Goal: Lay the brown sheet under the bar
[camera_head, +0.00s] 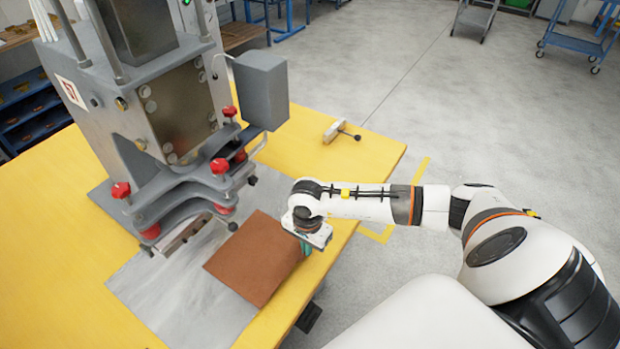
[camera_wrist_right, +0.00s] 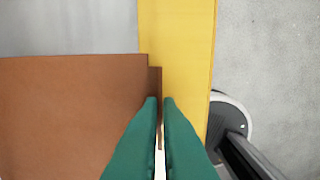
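The brown sheet (camera_head: 250,260) is flat and roughly square. It is in front of the press, over the right part of a grey plate, with its right side over the yellow table. In the right wrist view the sheet (camera_wrist_right: 75,115) fills the lower left. My right gripper (camera_head: 305,247) is at its right edge. Its green fingers (camera_wrist_right: 160,102) are nearly together, with a thin brown strip of the edge between them. The bar (camera_head: 183,236) shows low under the press head, left of the sheet; the head hides part of it. My left gripper is not in view.
The grey press (camera_head: 180,110) with red knobs stands behind the sheet. The grey plate (camera_head: 180,300) is bare left of the sheet. A small clamp-like tool (camera_head: 336,130) lies on the yellow table (camera_head: 45,225) at the back right. Blue trolleys stand far off.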

